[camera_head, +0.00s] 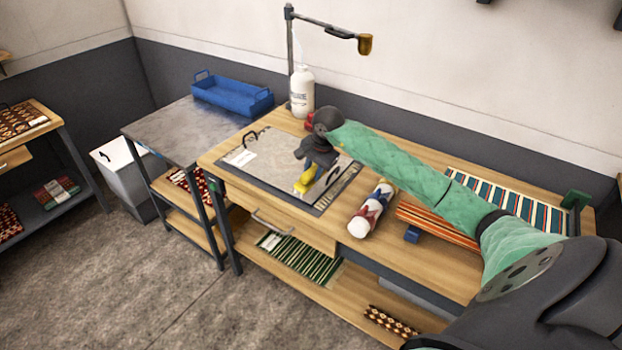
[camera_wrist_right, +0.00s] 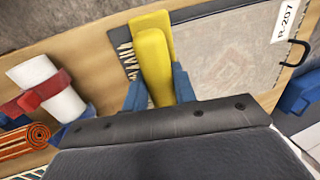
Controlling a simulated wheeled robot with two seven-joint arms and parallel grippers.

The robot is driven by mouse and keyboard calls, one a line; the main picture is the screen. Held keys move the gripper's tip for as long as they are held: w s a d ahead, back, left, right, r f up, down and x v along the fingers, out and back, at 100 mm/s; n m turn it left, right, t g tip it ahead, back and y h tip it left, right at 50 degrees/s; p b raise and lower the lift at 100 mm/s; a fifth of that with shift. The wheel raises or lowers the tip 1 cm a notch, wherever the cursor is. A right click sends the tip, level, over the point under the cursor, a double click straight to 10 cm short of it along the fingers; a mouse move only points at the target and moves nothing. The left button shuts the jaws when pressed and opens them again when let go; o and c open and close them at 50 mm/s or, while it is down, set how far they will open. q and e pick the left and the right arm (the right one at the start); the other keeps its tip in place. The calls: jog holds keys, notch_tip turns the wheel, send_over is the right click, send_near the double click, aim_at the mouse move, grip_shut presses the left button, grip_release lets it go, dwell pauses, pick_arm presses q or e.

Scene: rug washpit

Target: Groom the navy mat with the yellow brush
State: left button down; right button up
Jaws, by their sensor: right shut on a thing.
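My right gripper (camera_head: 317,166) is shut on the yellow brush (camera_head: 305,182), pointing down over the right part of the mat. In the right wrist view the brush (camera_wrist_right: 154,60) sits between the blue fingers (camera_wrist_right: 158,90). I cannot tell whether the brush touches the mat. My left gripper is not in view.
A white roll with red and blue bands (camera_head: 371,209) lies right of the mat, then a striped rug (camera_head: 505,195). A blue tray (camera_head: 232,95) sits on the grey table at left.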

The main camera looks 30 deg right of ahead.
jog(key=shift+v, duration=0.9)
jog(key=shift+w+r, duration=0.15)
jog(key=shift+r, duration=0.7)
